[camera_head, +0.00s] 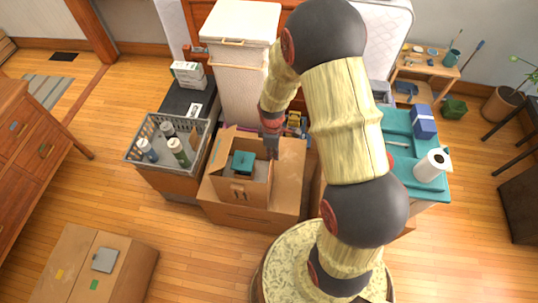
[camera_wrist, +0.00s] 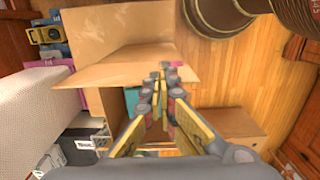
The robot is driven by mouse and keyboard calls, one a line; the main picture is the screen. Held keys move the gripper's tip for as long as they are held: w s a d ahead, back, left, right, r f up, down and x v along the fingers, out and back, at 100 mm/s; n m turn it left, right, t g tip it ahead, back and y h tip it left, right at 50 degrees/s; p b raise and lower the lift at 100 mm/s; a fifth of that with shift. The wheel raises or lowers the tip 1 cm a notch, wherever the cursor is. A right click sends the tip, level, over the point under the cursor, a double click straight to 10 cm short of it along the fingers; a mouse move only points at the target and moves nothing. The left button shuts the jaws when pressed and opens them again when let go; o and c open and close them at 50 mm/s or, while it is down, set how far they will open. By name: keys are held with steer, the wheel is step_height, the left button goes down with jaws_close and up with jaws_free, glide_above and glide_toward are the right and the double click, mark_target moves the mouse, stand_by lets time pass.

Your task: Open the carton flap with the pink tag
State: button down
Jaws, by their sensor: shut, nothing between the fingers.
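The brown carton (camera_head: 244,193) stands open-topped on a larger cardboard box in the head view, with a teal item (camera_head: 243,162) inside. In the wrist view a cardboard flap (camera_wrist: 120,72) of the carton reaches across the middle, and the pink tag (camera_wrist: 176,64) is at its right end. The teal item (camera_wrist: 132,97) shows partly below that flap. My gripper (camera_wrist: 158,74) is shut and empty, its fingertips by the flap's edge just left of the tag; I cannot tell whether they touch. In the head view my gripper (camera_head: 272,146) is at the carton's upper right; the tag cannot be made out.
The larger box (camera_head: 287,180) spreads its own cardboard around the carton. A grey crate of bottles (camera_head: 136,160) stands to the left, and a tall white hamper (camera_head: 239,80) behind. A teal-topped table (camera_head: 405,140) is to the right.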

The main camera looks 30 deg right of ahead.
steer(key=s+d+f, duration=0.3)
steer(key=s+d, duration=0.1)
steer(key=d, duration=0.2)
steer(key=shift+s+b, duration=0.2)
steer(key=shift+b, duration=0.25)
steer(key=shift+d, duration=0.1)
steer(key=shift+r, duration=0.15)
steer(key=shift+r+p, duration=0.65)
steer(key=shift+r, duration=0.1)
